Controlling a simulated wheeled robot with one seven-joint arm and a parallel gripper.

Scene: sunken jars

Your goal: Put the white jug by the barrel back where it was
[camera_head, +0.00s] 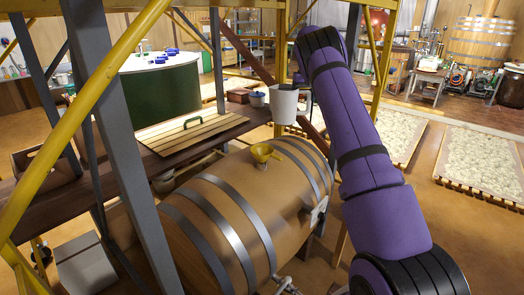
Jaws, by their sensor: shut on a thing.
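The white jug (284,105) hangs upright above the far end of the wooden barrel (235,205), near the yellow post. My gripper (298,84) is at the jug's upper right side, shut on it, mostly hidden behind my purple arm. The fingertips are too small to make out. I cannot tell how far the jug is from the barrel or the shelf.
A dark wooden shelf (190,142) left of the barrel carries a slatted board (192,133) with a green handle, a pot (257,99) and a reddish-brown box (239,96). Yellow posts and grey uprights (122,130) frame the barrel. Pallets (480,167) lie on the floor at right.

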